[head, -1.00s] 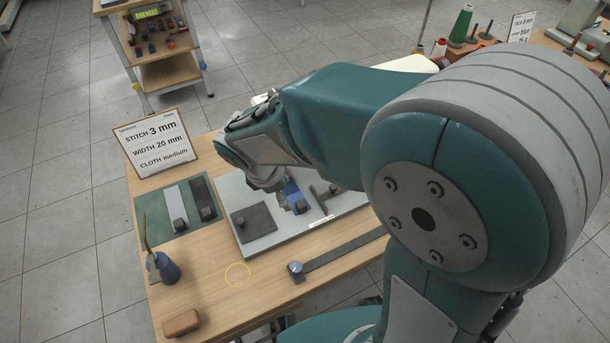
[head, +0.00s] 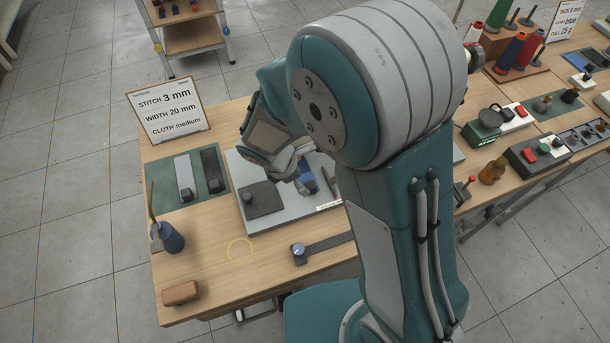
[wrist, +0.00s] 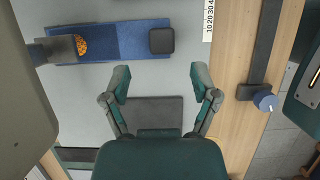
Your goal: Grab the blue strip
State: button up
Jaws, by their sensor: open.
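The blue strip (wrist: 135,41) lies flat on a grey plate (wrist: 90,88) in the wrist view, ahead of my fingertips. Part of it shows in the head view (head: 307,181), with my arm hiding the rest. A dark square block (wrist: 161,40) sits on its right end. A grey metal part (wrist: 56,48) and an orange patch (wrist: 81,45) are at its left end. My gripper (wrist: 159,82) is open and empty, its fingers spread apart, short of the strip in the picture. In the head view my gripper (head: 292,170) hangs beside the strip, partly hidden.
A dark square pad (wrist: 155,112) lies between my fingers in view. A dark bar with a blue knob (wrist: 265,101) lies on the wooden table. A green mat (head: 160,184), blue bottle (head: 167,238) and brown block (head: 181,293) are to the left. A sign (head: 169,110) stands behind.

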aim_at(307, 185)
jog(key=x, duration=0.4)
jog(key=shift+s, duration=0.1)
grip_shut()
jog(key=shift+r, duration=0.2)
jog(key=shift+r, duration=0.3)
jog(key=shift+r, duration=0.25)
